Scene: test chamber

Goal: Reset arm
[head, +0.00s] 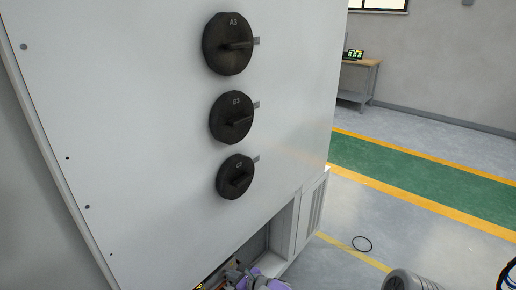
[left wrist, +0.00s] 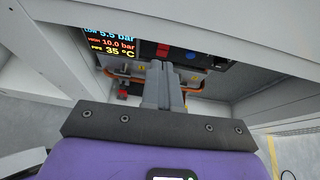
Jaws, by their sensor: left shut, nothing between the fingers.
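My left gripper (head: 232,276) shows at the bottom edge of the head view, by the open lower bay of a large white cabinet (head: 150,130). In the left wrist view my left gripper (left wrist: 162,72) has its two grey fingers together, with nothing between them. The fingers point into the bay, towards a dark control panel (left wrist: 190,52). A display (left wrist: 110,42) on the left of that panel reads 5.5 bar, 10.0 bar and 35 °C. Whether the fingertips touch anything there I cannot tell. My right gripper is not in view.
The bay's frame surrounds my left gripper closely. Open floor with a green lane (head: 420,170) lies right; a workbench (head: 358,77) stands behind.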

